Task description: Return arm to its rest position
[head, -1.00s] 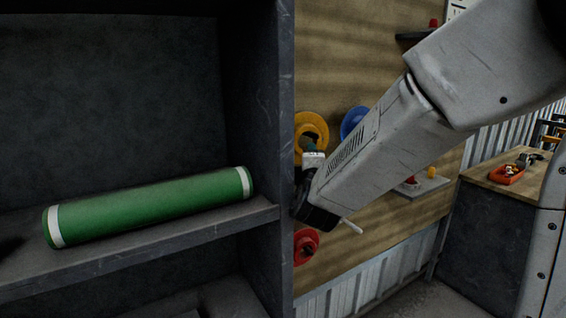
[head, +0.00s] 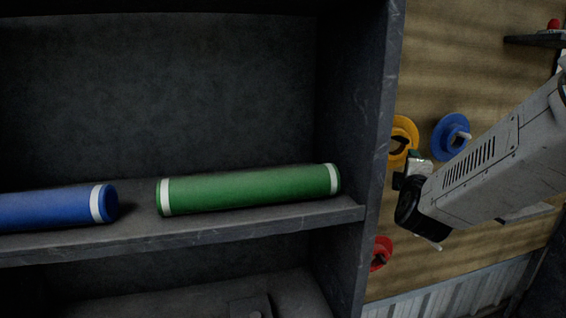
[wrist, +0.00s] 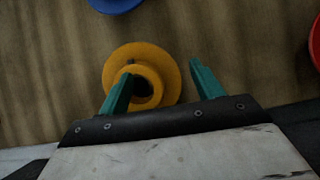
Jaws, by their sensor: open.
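My gripper (wrist: 158,85) is open in the wrist view, with its two green fingers apart and nothing between them. A yellow wall-mounted spool holder (wrist: 165,65) lies beyond the fingers, mostly behind the left one. In the head view my arm comes in from the right edge, and my gripper (head: 412,165) is at its end, just right of the shelf's side panel. The fingers are small and partly hidden there. The yellow holder (head: 405,127) shows just behind the gripper.
A dark shelf unit (head: 380,60) fills the left. A green roll (head: 245,190) and a blue roll (head: 45,209) lie on its shelf. On the wooden wall are a blue holder (head: 448,137) and a red holder (head: 380,250). A small ledge (head: 535,41) sits upper right.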

